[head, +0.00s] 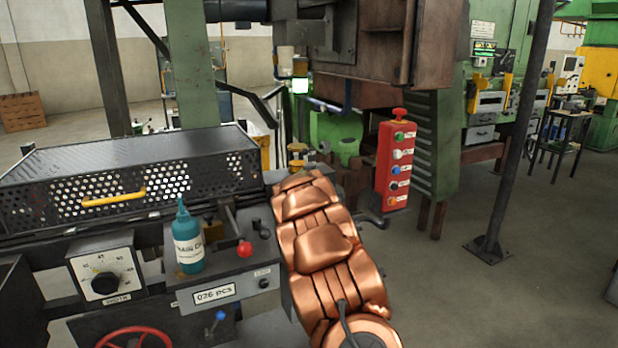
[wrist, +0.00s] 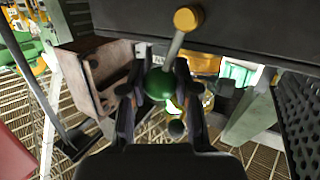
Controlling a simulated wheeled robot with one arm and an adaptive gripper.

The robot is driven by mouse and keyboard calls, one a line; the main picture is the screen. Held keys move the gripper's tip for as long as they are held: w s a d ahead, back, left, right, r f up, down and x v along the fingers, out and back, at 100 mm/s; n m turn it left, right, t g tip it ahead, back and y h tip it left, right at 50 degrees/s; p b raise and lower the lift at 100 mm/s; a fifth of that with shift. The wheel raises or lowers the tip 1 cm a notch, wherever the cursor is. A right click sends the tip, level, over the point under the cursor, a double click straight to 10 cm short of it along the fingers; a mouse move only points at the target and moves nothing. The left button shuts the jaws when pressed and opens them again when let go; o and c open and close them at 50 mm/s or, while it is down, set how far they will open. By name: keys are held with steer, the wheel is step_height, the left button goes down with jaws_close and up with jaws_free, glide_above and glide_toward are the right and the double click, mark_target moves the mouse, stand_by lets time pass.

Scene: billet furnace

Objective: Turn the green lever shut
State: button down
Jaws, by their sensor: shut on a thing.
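The green lever shows in the wrist view as a round green knob (wrist: 159,84) on a pale metal rod. The rod runs up and slightly right from the knob to a brass-coloured round cap (wrist: 187,18) against a dark panel. My gripper (wrist: 161,92) has one finger on each side of the knob and is shut on it. In the head view my copper arm reaches away from me, and the gripper and knob are hidden behind it.
A teal bottle (head: 188,240) and a red knob (head: 244,249) stand on the console left of my arm. A perforated guard (head: 150,161) lies behind them. A red button box (head: 396,168) hangs right of the arm. Open floor lies further right, with a dark post (head: 506,150).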

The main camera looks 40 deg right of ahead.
steer(key=shift+s+d+f+m+y+b, duration=0.2)
steer(key=shift+d+m+y+b, duration=0.3)
steer(key=shift+m+y, duration=0.3)
steer(key=shift+d, duration=0.1)
steer(key=c, duration=0.8)
jaws_free()
steer(key=v, duration=1.2)
steer(key=shift+w, duration=0.1)
